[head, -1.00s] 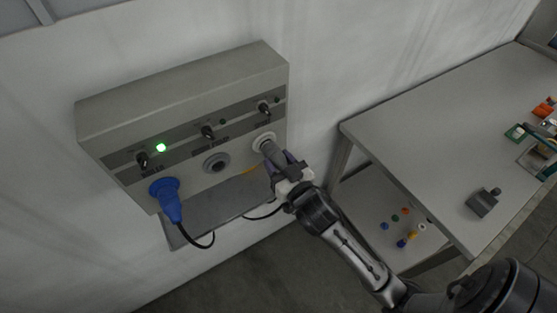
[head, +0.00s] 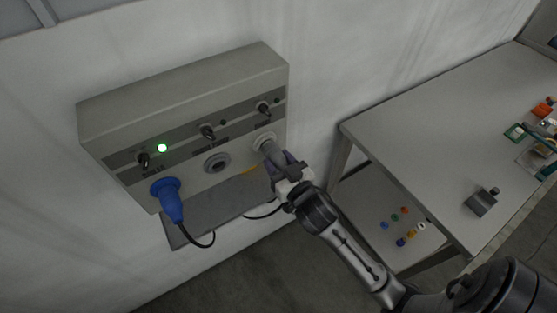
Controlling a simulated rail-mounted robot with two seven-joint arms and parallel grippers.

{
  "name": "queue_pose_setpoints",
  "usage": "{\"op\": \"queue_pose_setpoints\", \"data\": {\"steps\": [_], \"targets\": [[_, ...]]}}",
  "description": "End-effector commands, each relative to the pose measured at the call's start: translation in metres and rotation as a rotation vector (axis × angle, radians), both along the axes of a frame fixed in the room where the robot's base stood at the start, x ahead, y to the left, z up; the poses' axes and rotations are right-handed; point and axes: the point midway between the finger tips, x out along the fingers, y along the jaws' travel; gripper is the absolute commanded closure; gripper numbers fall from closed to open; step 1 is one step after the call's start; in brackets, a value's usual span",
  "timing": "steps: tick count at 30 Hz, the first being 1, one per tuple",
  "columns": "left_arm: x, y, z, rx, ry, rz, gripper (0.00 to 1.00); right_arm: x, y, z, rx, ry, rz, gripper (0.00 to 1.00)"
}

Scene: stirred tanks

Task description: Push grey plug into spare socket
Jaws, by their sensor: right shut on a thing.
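The grey plug (head: 271,151) is in my right gripper (head: 280,166), at the right end of the wall box. The gripper is shut on the plug, and its fingers hide the plug's rear part. The plug's front end is at the light round socket (head: 263,138) on the right. How deep it sits in that socket I cannot tell. A dark cable (head: 262,214) hangs below the gripper. Another grey round socket (head: 216,162) in the middle of the box is empty. My left gripper is not in view.
A blue plug (head: 171,203) sits in the left socket of the box (head: 185,95), under a lit green lamp (head: 162,148). Dark switches line the panel. A grey table (head: 430,130) at the right carries a small grey block (head: 482,202) and other items.

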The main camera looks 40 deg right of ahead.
Motion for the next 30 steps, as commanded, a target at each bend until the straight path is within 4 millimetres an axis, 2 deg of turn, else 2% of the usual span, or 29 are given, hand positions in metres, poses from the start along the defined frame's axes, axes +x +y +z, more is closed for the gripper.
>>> {"op": "queue_pose_setpoints", "data": {"steps": [30], "targets": [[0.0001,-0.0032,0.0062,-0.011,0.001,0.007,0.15,-0.0002,0.0001,0.0008,-0.001,-0.001,0.000,0.99]]}}
